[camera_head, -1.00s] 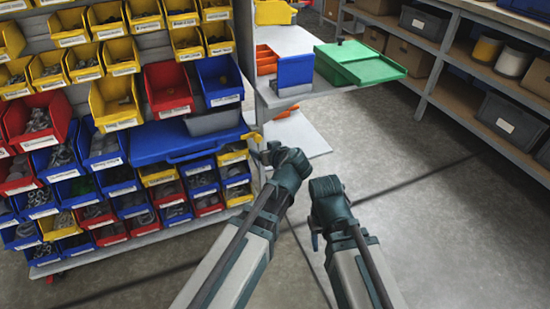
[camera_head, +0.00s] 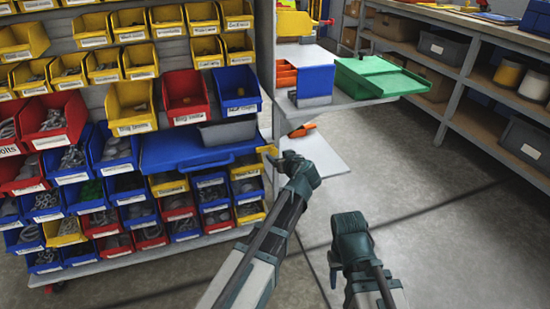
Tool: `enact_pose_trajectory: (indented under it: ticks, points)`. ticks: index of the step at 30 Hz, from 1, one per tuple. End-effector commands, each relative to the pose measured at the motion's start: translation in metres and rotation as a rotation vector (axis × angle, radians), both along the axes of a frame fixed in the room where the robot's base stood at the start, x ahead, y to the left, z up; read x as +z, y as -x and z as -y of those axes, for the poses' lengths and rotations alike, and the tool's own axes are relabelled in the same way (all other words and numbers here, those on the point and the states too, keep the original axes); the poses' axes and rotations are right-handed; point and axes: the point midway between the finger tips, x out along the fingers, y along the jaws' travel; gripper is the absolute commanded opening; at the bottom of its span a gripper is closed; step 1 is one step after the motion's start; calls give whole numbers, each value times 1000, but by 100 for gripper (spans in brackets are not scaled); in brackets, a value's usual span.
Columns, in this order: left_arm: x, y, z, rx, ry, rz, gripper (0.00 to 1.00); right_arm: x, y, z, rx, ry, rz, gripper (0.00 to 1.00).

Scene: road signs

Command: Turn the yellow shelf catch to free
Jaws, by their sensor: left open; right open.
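The yellow shelf catch (camera_head: 267,150) sits at the right end of the blue shelf (camera_head: 200,155), on the side of the bin rack. My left gripper (camera_head: 278,161) is open, with its fingertips right beside the catch's lower right end. I cannot tell whether they touch it, as the fingers are small and partly hidden by the wrist. My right gripper (camera_head: 333,267) is open and empty, low over the floor and well apart from the catch.
Several red, blue and yellow bins (camera_head: 185,97) fill the rack at left. A green box (camera_head: 372,78) stands on a side shelf, with an orange-handled item (camera_head: 302,130) on the white board below. The floor (camera_head: 440,225) at right is clear.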

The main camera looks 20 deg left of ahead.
Motion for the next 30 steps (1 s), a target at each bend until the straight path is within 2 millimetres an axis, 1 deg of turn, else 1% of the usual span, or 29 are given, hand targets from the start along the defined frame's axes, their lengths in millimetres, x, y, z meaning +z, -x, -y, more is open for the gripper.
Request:
enact_pose_trajectory:
  ticks: [1, 3, 9, 14, 23, 26, 30]
  points:
    - [-8, -11, -5, 1, 0, 0, 70, -8, 0, 0, 1, -1, 0, 50]
    - [-12, -20, -12, 3, 1, 0, 70, -12, 0, 0, 2, -1, 0, 50]
    - [-19, -37, -24, 0, 0, 0, 70, -19, 0, -1, 4, -2, 0, 50]
    - [-21, -42, -28, 0, 0, 0, 70, -21, 0, -1, 4, -3, -1, 50]
    - [-21, -43, -29, -1, 0, 0, 70, -21, 0, -1, 4, -3, -1, 50]
    - [-21, -43, -29, -1, 0, 0, 54, -21, 0, -1, 4, -3, -1, 50]
    - [-21, -43, -29, -1, 1, -1, 29, -21, 0, -1, 4, -3, -1, 50]
